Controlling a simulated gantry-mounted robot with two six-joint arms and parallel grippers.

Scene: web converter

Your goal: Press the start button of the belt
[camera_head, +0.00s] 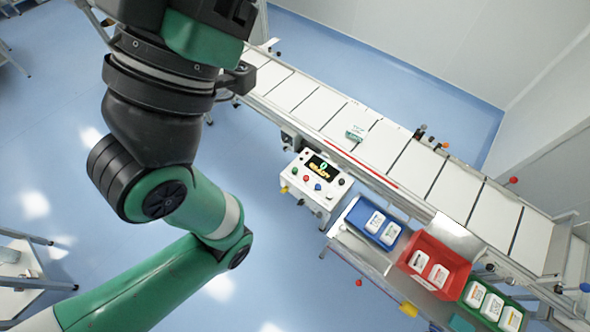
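A white control box (312,202) stands beside the conveyor belt (448,190) near the middle of the view. Its top has a dark display (322,166) with green and yellow marks, and several small coloured buttons and knobs, among them a green one (294,170) and a blue one (318,187). I cannot read labels that tell which button is start. A large green and black arm of mine fills the left side, apart from the box in the picture. Neither gripper's fingertips show. Nothing covers the box's top.
Below the belt, a rack holds a blue bin (358,214), a red bin (454,262) and a green bin (478,317), with white labelled packs in them. A white item with green marks (355,132) lies on the belt.

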